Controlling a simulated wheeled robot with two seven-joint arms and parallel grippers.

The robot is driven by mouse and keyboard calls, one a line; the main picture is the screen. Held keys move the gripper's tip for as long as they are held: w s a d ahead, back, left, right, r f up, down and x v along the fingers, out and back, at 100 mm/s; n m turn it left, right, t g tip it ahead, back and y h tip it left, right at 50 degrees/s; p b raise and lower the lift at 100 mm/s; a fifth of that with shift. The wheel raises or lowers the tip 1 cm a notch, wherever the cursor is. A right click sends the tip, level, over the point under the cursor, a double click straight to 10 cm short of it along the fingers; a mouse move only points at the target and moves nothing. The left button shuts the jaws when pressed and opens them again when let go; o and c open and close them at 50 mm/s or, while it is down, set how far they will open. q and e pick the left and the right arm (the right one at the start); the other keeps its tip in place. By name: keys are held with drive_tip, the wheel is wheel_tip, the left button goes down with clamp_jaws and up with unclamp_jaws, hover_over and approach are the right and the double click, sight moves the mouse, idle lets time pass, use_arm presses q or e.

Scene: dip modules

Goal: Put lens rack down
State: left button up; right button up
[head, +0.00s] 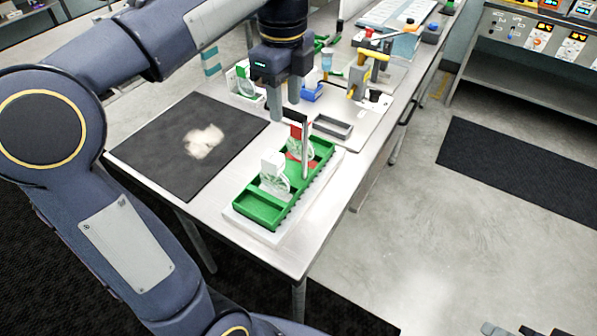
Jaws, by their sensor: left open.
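The lens rack (262,212) is a long green tray with notched edges, lying flat on a white slab (240,224) near the table's front corner. Clear round lenses in white holders (273,172) stand in it, with a red piece (296,133) near its far end. A thin silver upright bar (305,150) rises at that end. My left gripper (285,108) points down just above the far end of the rack, its fingers apart with nothing seen between them. A dark part at the bottom right edge may be my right gripper (522,331), mostly cut off.
A black mat (165,160) with a pale patch (203,141) lies to the left on the metal table (322,205). A grey tray (332,126), a yellow-handled tool (366,73) and small coloured parts crowd the far side. Bare table lies right of the rack.

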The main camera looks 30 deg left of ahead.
use_arm(q)
drive_tip(key=f, duration=0.5)
drive_tip(key=shift+w+f, duration=0.2)
drive_tip(key=shift+f, duration=0.1)
clamp_jaws()
drive_tip(key=shift+r, duration=0.1)
